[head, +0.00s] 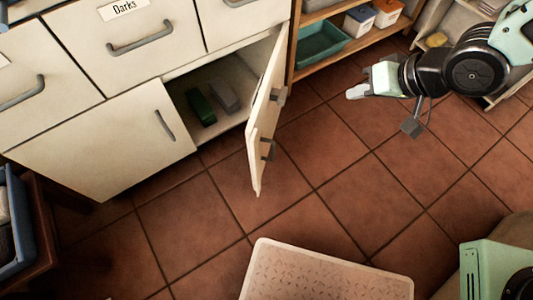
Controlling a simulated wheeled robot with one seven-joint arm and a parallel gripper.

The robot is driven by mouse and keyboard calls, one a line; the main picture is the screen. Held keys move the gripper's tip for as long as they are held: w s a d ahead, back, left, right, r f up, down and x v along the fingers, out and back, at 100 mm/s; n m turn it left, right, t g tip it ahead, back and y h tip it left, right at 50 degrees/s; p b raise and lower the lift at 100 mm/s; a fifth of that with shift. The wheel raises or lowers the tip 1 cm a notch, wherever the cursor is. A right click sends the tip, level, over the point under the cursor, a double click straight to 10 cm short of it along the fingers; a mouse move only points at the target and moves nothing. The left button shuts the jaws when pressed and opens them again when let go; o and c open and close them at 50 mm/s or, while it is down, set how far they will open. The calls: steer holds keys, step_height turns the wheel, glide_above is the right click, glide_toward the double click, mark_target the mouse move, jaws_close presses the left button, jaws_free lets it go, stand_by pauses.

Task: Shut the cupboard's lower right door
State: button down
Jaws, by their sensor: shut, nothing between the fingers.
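The white cupboard (90,137) stands at the left, with drawers above and doors below. Its lower right door (261,115) stands wide open and juts out over the floor, seen nearly edge-on. Grey fittings show on the door's right face. Inside the opening lie a dark green item (200,107) and a grey item (223,94). My gripper (355,92) is shut and empty, to the right of the open door and apart from it. Free floor shows between them.
The lower left door (110,145) is closed. A wooden shelf unit (350,47) with a green tray (318,46) stands behind. A pale textured mat or stool top (325,272) is at the front. A blue bin (15,220) is at the left edge. Tiled floor (340,180) is clear between.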

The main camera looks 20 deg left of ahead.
steer(key=a+f+m+g+y+b, duration=0.1)
steer(key=a+f+m+y+b, duration=0.15)
steer(key=f+y+b, duration=0.75)
steer(key=m+g+y+b, duration=0.1)
steer(key=m+g+b, duration=0.15)
steer(key=b, duration=0.35)
glide_toward(257, 137)
steer(key=a+b, duration=0.1)
steer(key=b, duration=0.1)
steer(key=a+b, duration=0.1)
steer(key=a, duration=0.1)
steer(key=a+b, duration=0.2)
steer(key=shift+a+f+b, duration=0.2)
steer(key=shift+f+b, duration=0.1)
steer(key=shift+f, duration=0.1)
steer(key=shift+a+r, duration=0.15)
steer(key=shift+a, duration=0.6)
steer(key=shift+a, duration=0.1)
